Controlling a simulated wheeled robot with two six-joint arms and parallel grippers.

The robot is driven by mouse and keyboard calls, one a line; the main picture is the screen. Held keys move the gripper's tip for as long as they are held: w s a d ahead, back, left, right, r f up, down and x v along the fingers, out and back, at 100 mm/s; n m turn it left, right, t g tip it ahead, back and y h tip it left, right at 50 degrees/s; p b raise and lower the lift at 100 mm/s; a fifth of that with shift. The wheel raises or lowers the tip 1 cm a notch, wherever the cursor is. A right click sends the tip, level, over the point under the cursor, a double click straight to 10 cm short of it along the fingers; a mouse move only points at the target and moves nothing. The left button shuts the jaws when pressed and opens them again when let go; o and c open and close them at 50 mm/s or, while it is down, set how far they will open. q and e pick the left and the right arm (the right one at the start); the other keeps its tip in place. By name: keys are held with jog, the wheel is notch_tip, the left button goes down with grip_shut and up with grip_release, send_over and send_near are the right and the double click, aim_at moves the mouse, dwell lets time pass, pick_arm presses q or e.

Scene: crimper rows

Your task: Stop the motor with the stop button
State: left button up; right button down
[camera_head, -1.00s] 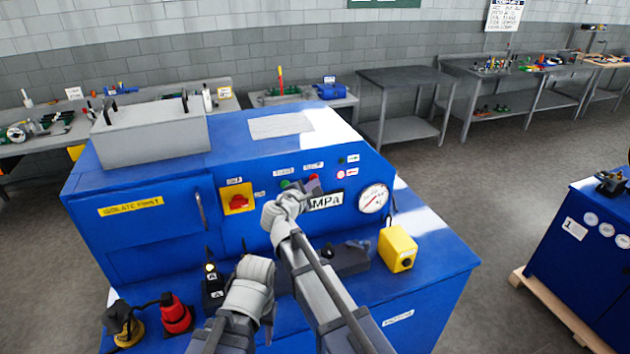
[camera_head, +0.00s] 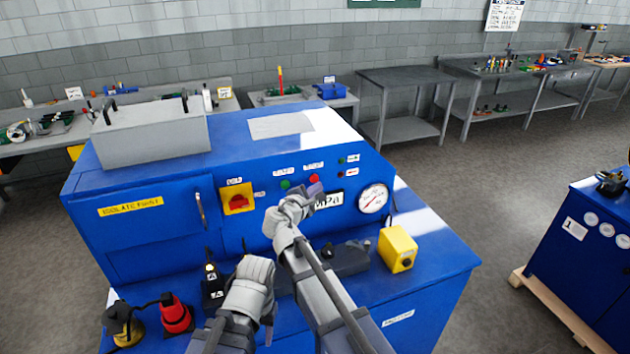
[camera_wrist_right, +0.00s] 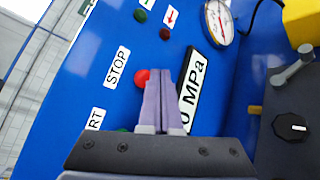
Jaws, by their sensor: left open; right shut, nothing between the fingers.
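The red stop button (camera_head: 314,178) is on the sloping blue panel (camera_head: 262,170). In the right wrist view the red button (camera_wrist_right: 142,78) sits beside the STOP label (camera_wrist_right: 117,67). My right gripper (camera_head: 316,189) is shut and empty, its tips just below the button. In the right wrist view the shut fingers (camera_wrist_right: 166,78) partly overlap the button's edge; I cannot tell whether they touch it. The green button (camera_head: 285,184) is to the left. The lamp (camera_head: 340,174) by the red arrow is dark. My left gripper (camera_head: 240,258) is low at the left, its fingers mostly hidden.
A pressure gauge (camera_head: 372,199) and an MPa display (camera_head: 330,199) are right of the button. A yellow box (camera_head: 398,249) stands on the lower ledge. A red switch on a yellow plate (camera_head: 238,200) is to the left. Red and yellow-black items stand at front left.

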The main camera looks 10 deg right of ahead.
jog(key=s, duration=0.2)
jog(key=s+d, duration=0.1)
jog(key=s, duration=0.1)
jog(key=shift+s, duration=0.35)
jog(key=shift+a+f, duration=0.1)
dwell(0.4)
